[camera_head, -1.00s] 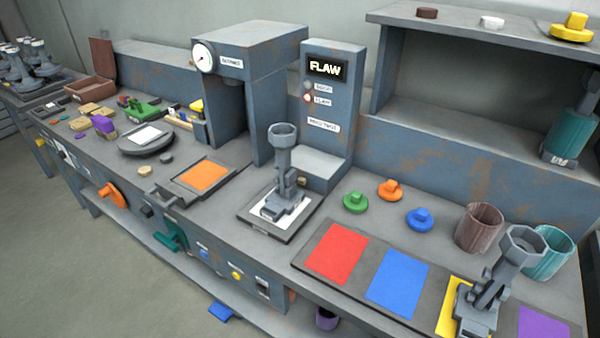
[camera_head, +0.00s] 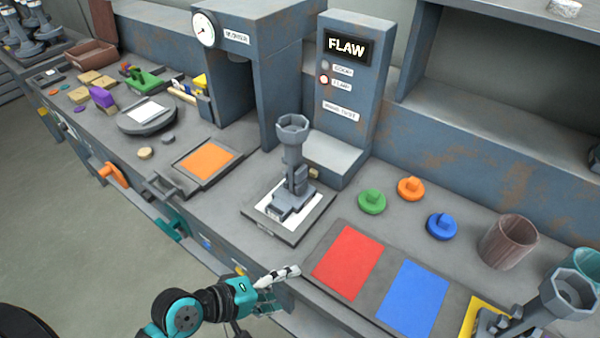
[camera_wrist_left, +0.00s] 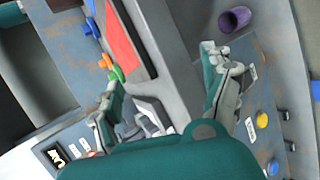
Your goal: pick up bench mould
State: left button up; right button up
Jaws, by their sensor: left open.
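A grey mould (camera_head: 292,170) with an octagonal cup on top stands upright on a white pad in front of the FLAW panel. A similar grey mould (camera_head: 560,300) stands at the lower right by the yellow patch; I cannot tell from a label which is the bench mould. My left gripper (camera_head: 277,285) is open and empty at the bench's front edge, below and in front of the mould on the white pad, apart from it. In the left wrist view the open fingers (camera_wrist_left: 167,95) frame the bench edge, and a grey-white shape partly shows between them. My right gripper is out of view.
The FLAW panel (camera_head: 346,95) rises behind the white pad. Red (camera_head: 347,262) and blue (camera_head: 412,302) patches lie to the right. Green (camera_head: 371,201), orange (camera_head: 411,188) and blue (camera_head: 441,226) knobbed discs and a brown cup (camera_head: 508,241) stand behind them.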

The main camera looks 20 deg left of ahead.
pick_arm(q)
jog(key=w+r+n+t, duration=0.1)
jog(key=r+n, duration=0.1)
jog(key=n, duration=0.1)
jog(key=w+a+r+n+t+h, duration=0.1)
jog(key=r+n, duration=0.1)
jog(key=n, duration=0.1)
jog(key=w+a+r+n+t, duration=0.1)
jog(key=r+n+t, duration=0.1)
jog(key=n, duration=0.1)
jog(key=shift+w+a, duration=0.15)
jog(key=shift+w, duration=0.15)
jog(key=w+a+r+n+t+y, duration=0.2)
jog(key=w+a+r+n+t, duration=0.25)
jog(key=a+n, duration=0.55)
jog(key=n+p, duration=0.3)
jog(key=p, duration=0.1)
send_near(288, 173)
jog(key=x, duration=0.5)
jog(key=shift+w+d+r, duration=0.15)
jog(key=shift+w+d, duration=0.15)
jog(key=shift+p+x, duration=0.5)
jog(key=shift+x, duration=2.55)
jog(key=shift+a, duration=0.15)
jog(key=shift+c, duration=0.3)
